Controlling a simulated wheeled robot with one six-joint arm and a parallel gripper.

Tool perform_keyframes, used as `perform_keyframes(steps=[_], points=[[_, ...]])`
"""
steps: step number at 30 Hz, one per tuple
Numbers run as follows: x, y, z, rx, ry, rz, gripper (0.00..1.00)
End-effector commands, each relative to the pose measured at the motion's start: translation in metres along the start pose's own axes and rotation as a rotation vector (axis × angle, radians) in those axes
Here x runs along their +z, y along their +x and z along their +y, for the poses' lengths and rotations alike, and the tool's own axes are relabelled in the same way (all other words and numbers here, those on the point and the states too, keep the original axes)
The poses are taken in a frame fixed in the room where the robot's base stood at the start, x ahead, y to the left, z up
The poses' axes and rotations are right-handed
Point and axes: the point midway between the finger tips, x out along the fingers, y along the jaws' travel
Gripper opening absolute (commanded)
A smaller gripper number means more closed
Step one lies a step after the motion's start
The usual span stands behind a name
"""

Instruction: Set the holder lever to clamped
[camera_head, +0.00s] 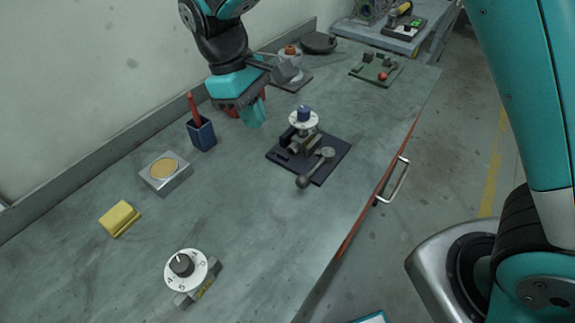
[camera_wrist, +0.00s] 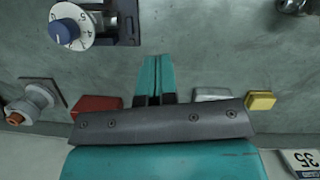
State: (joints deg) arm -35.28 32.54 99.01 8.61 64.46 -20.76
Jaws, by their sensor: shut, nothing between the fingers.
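A dark base plate (camera_head: 335,158) lies in the middle of the bench and carries a small metal fitting topped by a white dial with a blue knob (camera_head: 304,114). A grey lever with a dark ball end (camera_head: 303,181) lies across the plate's front, the ball near its front edge. I take this to be the holder lever; its marked positions cannot be read. My gripper (camera_head: 254,118) is shut and empty, left of the plate and apart from it. In the wrist view my gripper (camera_wrist: 154,76) shows shut fingers, with the blue knob (camera_wrist: 62,31) at upper left; the lever is not clearly visible there.
A blue cup with a red stick (camera_head: 201,134), a metal box (camera_head: 165,173) and a yellow sponge (camera_head: 120,218) stand along the left. A numbered dial (camera_head: 185,268) sits in front. A green board (camera_head: 376,70) with a red ball lies behind. The bench right of the sponge is clear.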

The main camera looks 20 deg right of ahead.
Motion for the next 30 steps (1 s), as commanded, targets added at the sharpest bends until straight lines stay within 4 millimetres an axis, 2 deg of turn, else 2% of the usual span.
perform_keyframes(steps=[12, 16, 20, 30], points=[[-0.004, 0.003, 0.000, 0.003, -0.002, -0.010, 0.00], [-0.003, 0.011, 0.000, 0.003, -0.002, -0.012, 0.00], [-0.002, 0.030, 0.000, 0.002, -0.002, -0.014, 0.00], [-0.001, 0.102, 0.000, 0.002, -0.002, -0.015, 0.00]])
